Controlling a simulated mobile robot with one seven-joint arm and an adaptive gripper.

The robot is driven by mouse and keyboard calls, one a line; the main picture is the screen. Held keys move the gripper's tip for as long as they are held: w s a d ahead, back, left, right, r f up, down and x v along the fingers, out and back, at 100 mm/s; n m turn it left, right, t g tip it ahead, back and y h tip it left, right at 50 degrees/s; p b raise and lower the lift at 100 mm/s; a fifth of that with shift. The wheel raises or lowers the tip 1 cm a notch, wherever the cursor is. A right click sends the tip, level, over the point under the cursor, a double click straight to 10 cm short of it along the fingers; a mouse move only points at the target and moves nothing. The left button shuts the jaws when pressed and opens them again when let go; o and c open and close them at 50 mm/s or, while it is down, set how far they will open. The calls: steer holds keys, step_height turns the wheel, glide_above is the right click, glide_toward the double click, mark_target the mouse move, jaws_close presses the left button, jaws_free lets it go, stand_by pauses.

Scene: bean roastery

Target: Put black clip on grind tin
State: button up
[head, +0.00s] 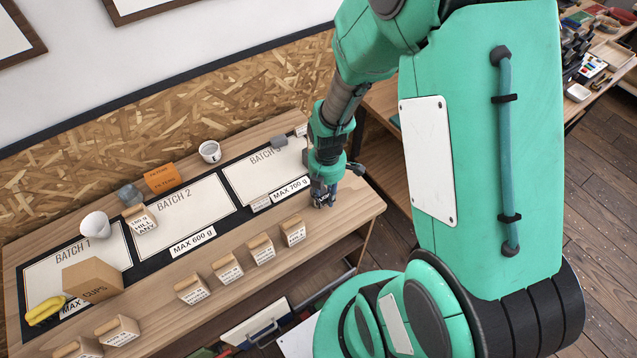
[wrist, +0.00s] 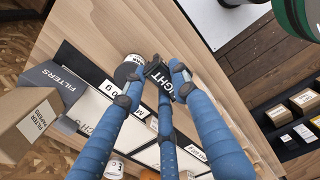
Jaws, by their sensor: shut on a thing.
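My gripper (head: 323,196) is low over the right end of the wooden bench in the head view.
A grey "FILTERS" box (wrist: 53,96) and a cardboard filter-paper box (wrist: 24,124) stand at the left in the wrist view. In the head view, several kraft bags (head: 261,249) line the bench's front edge. Bare wood (head: 352,203) lies right of my gripper.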

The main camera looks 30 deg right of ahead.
steer(key=w, duration=0.2)
steer(key=w+d, duration=0.1)
steer(key=w, duration=0.1)
steer(key=w+d, duration=0.1)
steer(key=w, duration=0.2)
steer(key=shift+w+f, duration=0.1)
steer(key=shift+f, duration=0.25)
steer(key=shift+f, duration=1.75)
steer(key=shift+f, duration=0.15)
steer(key=o, duration=0.8)
step_height(320, 180, up, 12)
steer(key=shift+r, duration=0.15)
